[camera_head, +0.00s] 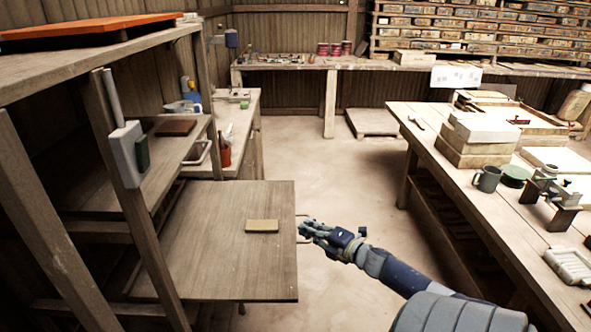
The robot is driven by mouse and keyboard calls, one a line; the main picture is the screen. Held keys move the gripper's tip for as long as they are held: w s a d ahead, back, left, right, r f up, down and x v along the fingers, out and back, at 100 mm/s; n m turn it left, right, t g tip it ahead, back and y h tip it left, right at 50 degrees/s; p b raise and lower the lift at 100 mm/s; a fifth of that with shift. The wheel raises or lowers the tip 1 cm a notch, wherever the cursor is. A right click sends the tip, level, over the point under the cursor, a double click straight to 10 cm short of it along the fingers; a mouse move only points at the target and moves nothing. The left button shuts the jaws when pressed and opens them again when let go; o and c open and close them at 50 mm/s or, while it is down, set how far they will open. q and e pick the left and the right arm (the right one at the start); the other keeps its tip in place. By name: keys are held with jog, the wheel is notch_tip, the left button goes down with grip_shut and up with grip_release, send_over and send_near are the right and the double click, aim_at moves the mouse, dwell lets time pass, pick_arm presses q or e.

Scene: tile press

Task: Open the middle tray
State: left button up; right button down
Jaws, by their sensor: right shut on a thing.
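A flat wooden tray (225,213), which looks like the middle one, sticks far out of the wooden rack at the left. A small tan tile (262,226) lies on it near its right side. A thin metal handle (302,215) stands on the tray's right edge. My right gripper (306,229) is at that edge, shut on the handle; its fingers hide part of the handle. My left gripper is not in view.
A higher shelf (158,155) of the rack holds a dark red tile (176,128). A rack post (143,215) stands in front. A long workbench (440,137) with a mug (487,179) runs along the right. The floor (335,165) between is clear.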

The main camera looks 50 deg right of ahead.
jog(key=shift+s+d, duration=0.35)
jog(key=c, duration=1.7)
grip_release()
jog(key=s+a+r, duration=0.1)
jog(key=s, duration=1.1)
jog(key=shift+r, duration=0.3)
jog(key=shift+f, duration=0.1)
